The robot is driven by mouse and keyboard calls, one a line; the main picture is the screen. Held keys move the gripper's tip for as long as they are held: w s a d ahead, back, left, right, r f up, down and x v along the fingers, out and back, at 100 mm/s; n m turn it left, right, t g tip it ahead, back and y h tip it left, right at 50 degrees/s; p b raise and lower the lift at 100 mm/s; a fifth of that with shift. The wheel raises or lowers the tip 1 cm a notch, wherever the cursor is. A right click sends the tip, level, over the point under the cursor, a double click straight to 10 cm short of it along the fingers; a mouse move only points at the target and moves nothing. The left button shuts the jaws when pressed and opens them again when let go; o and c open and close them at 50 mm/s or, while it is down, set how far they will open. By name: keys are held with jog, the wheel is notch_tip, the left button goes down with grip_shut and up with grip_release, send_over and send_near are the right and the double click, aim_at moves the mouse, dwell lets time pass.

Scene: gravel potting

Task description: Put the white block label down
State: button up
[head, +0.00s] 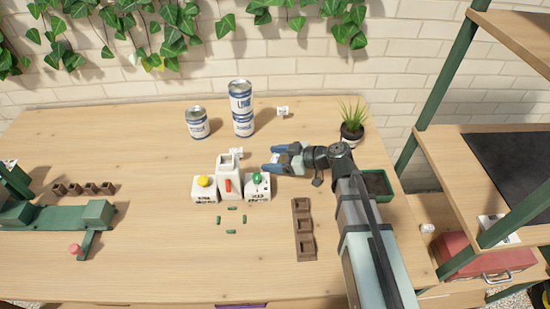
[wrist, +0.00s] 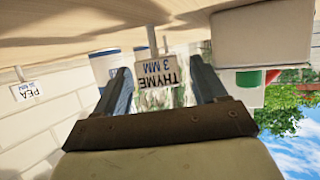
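A small white label (head: 236,152) stands on the table just behind the white bottle in the head view. In the wrist view a white label reading "THYME 3 MM" (wrist: 158,70) on a thin stem shows between my fingers, apparently beyond their tips. My gripper (head: 270,161) is low over the table, to the right of the label, pointing left. Its two fingers are spread apart in the wrist view (wrist: 158,64), with clear gaps to the label. A second white label, "PEA 20 MM" (wrist: 27,90), stands farther back, also seen in the head view (head: 282,112).
The white bottle (head: 229,178) stands between white containers with yellow (head: 205,192) and green (head: 257,188) caps, close to my gripper. Cans (head: 242,112) stand behind. A potted plant (head: 352,131), green tray (head: 388,190) and brown tray (head: 303,230) are right.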

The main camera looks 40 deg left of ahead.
jog(key=shift+r, duration=0.1)
jog(key=shift+d+r, duration=0.1)
jog(key=v, duration=1.1)
jog(key=shift+d+r, duration=0.25)
jog(key=shift+d, duration=0.05)
jog(key=shift+o, duration=0.4)
jog(key=shift+w, duration=0.1)
